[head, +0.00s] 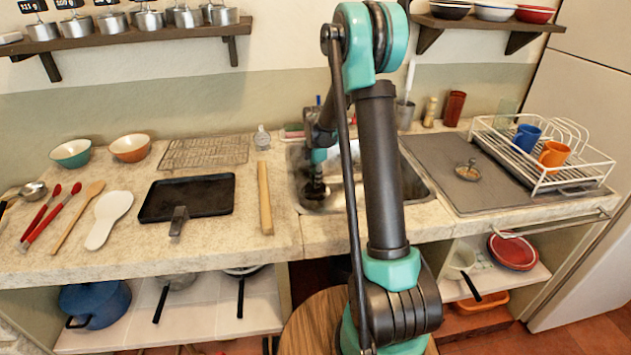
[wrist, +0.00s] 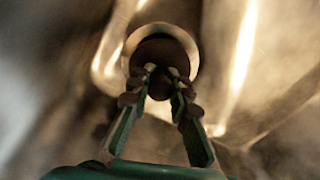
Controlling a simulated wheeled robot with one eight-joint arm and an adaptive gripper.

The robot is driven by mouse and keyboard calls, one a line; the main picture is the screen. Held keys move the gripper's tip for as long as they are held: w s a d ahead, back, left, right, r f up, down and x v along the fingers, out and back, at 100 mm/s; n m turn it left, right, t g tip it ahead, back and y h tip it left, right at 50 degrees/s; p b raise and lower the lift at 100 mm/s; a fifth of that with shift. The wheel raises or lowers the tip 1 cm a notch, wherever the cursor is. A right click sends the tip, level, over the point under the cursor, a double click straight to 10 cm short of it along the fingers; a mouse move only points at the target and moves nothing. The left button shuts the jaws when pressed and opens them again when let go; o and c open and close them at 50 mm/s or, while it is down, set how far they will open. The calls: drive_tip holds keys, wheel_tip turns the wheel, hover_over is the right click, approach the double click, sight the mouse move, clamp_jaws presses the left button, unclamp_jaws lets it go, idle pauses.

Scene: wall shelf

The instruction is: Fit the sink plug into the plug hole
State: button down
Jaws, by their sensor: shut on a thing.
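The metal sink (head: 420,188) is set in the worktop, partly hidden behind my arm. My gripper (head: 315,188) points down into its left part. In the wrist view my gripper (wrist: 163,74) is shut on the dark round sink plug (wrist: 160,52), holding it near its middle. The pale ring of the plug hole (wrist: 129,45) shows around the plug's left, far and right edges. The plug lies over the ring in this view. I cannot tell whether it is seated in the hole or still above it. The near part of the hole is hidden by the plug and fingers.
Right of the sink is a grey drainboard (head: 430,160) with a small metal strainer (head: 467,171) and a white dish rack (head: 585,180) holding mugs. A wooden bar (head: 264,198) and a black pan (head: 187,198) lie left of the sink. The sink walls surround my gripper.

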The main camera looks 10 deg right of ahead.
drive_tip(key=shift+f, duration=1.1)
idle(0.6)
drive_tip(key=c, duration=1.3)
unclamp_jaws()
wheel_tip(320, 180, up, 12)
drive_tip(key=shift+f, duration=0.1)
